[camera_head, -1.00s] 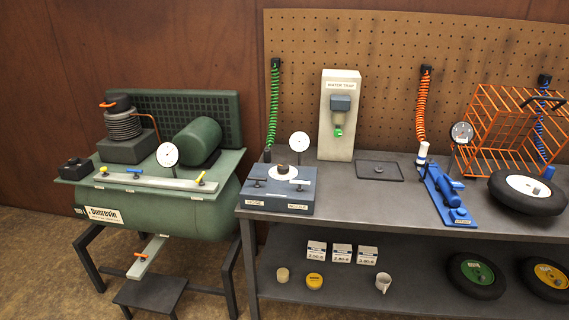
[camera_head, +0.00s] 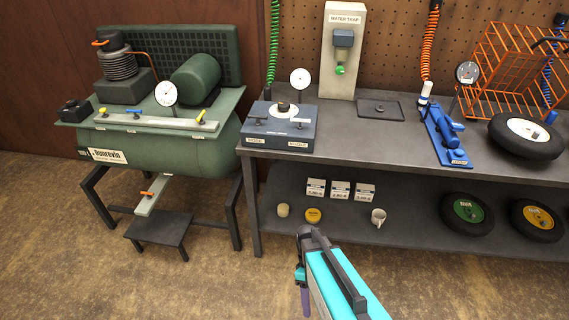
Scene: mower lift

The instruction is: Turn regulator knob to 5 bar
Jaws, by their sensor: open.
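The regulator is a blue-grey box (camera_head: 262,132) on the left end of the bench. Its dark round knob (camera_head: 283,106) sits on a white disc on the box top, between two small handles. A round white gauge (camera_head: 300,79) stands behind the knob; its reading is too small to tell. Part of my teal and black arm rises from the bottom edge, in front of the bench and well apart from the knob. I cannot make out my gripper's fingers.
A green compressor (camera_head: 165,155) with its own gauge (camera_head: 166,93) stands left of the grey bench (camera_head: 345,135). A water trap (camera_head: 343,50), a blue jack-like tool (camera_head: 447,135) and a wheel (camera_head: 524,133) stand to the right. Small boxes and a mug (camera_head: 378,216) are on the lower shelf.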

